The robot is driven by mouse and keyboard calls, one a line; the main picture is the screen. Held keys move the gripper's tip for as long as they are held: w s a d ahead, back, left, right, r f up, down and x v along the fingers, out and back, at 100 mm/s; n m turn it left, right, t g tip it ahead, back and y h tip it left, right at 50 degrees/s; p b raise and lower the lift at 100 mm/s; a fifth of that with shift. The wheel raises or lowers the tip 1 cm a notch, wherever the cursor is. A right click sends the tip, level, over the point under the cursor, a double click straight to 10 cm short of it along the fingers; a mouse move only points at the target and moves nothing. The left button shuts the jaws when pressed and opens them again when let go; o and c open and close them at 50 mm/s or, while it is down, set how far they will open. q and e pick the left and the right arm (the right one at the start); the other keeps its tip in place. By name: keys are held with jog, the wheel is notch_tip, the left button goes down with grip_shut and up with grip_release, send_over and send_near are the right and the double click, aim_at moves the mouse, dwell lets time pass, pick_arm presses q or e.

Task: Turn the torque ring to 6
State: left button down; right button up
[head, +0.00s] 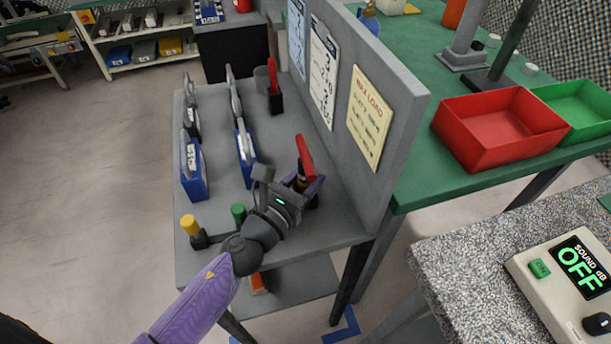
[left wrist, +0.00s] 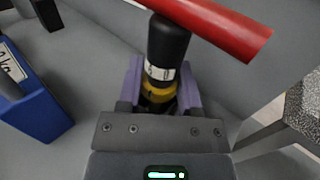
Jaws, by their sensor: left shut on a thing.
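A torque tool with a red cross handle (head: 305,157) stands upright on the grey bench by the upright panel. In the left wrist view its red handle (left wrist: 215,28) lies across the top of a black body (left wrist: 168,45). A white scale band (left wrist: 160,73) circles the body, its marks too small to read. Below it is a yellow ring (left wrist: 158,92). My left gripper (head: 303,184) has its purple fingers on both sides of this ring and is shut on it. The fingers partly hide the ring and the tool's lower part. My right gripper is not in view.
Blue holders with grey weights (head: 193,172) stand left on the bench. A yellow knob (head: 189,222) and a green knob (head: 238,212) are near its front. The panel (head: 403,110) stands close right of the tool. A red bin (head: 485,148) is on the green table.

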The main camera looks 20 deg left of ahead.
pick_arm(q)
jog(key=shift+c, duration=1.4)
grip_release()
jog(key=shift+s, duration=0.1)
